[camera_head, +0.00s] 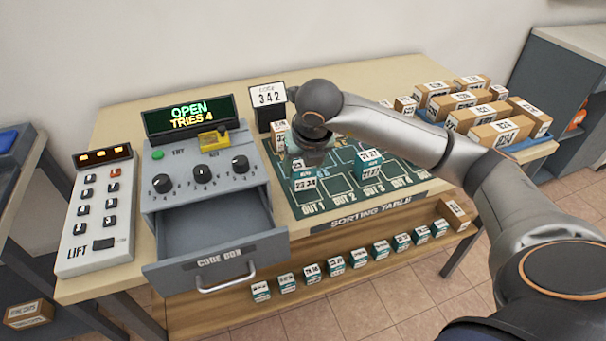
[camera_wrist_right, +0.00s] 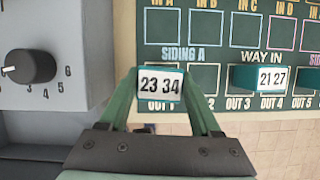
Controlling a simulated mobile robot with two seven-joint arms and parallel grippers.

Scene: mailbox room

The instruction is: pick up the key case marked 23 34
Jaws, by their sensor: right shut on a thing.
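The key case marked 23 34 (camera_head: 304,181) is a small teal block with a white label, at the OUT 1 side of the green sorting board (camera_head: 335,199). In the right wrist view the same key case (camera_wrist_right: 161,84) sits between the two green fingers of my right gripper (camera_wrist_right: 163,98), its label facing the camera. My right gripper is shut on it. In the head view the gripper (camera_head: 309,157) reaches down from above, and its fingers are partly hidden by the wrist. I cannot tell whether the case touches the board. My left gripper is not in view.
A key case marked 21 27 (camera_head: 368,162) stands on the board to the right. The code box (camera_head: 205,185) with its drawer open is on the left. A code card reading 342 (camera_head: 269,97) stands behind. Several key cases line the lower shelf (camera_head: 300,303); parcels (camera_head: 500,131) fill the right.

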